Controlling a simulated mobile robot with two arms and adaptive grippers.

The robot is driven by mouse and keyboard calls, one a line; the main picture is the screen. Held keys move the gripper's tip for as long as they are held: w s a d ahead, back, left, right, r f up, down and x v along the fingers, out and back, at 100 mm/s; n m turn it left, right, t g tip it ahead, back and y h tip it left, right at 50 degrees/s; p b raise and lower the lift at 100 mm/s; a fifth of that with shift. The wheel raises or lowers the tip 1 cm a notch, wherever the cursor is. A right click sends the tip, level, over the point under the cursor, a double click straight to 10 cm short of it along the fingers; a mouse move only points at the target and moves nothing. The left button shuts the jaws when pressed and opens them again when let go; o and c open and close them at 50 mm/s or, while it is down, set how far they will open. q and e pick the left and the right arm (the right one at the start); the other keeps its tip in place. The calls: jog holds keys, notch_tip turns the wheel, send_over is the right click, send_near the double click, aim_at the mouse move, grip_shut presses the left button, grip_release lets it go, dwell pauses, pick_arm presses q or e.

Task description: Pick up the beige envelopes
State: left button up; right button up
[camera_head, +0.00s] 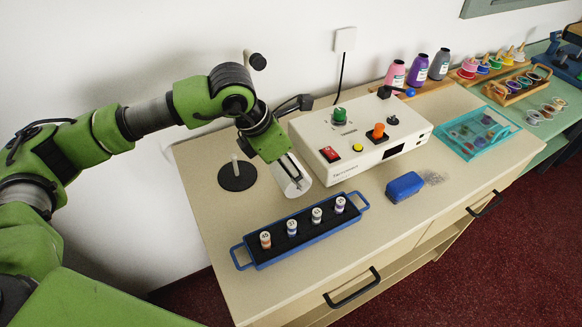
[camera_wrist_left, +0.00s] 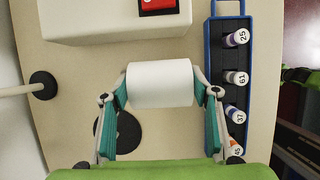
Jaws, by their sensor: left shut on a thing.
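I see no beige envelopes in either view. My left gripper (camera_head: 287,178) is shut on a white cylinder (camera_head: 292,182), which looks like a paper roll. In the left wrist view my left gripper (camera_wrist_left: 161,88) has one finger at each end of the white cylinder (camera_wrist_left: 160,75). It hangs over the beige counter (camera_head: 214,228), between the white machine and the blue-framed tray. From these views I cannot tell whether the cylinder touches the counter. My right gripper is in neither view.
The white machine (camera_head: 352,160) stands behind the cylinder. The blue-framed tray (camera_head: 283,252) of several numbered vials is in front. A black disc with a peg (camera_head: 238,176) stands left, a blue block (camera_head: 404,187) right. A teal tray (camera_head: 470,150) lies farther right.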

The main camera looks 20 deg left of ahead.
pick_arm(q)
jog(key=shift+f, duration=0.65)
jog(key=o, duration=0.8)
jog(key=shift+f, duration=0.2)
jog(key=shift+c, duration=0.2)
jog(key=o, duration=0.4)
jog(key=shift+r, duration=0.1)
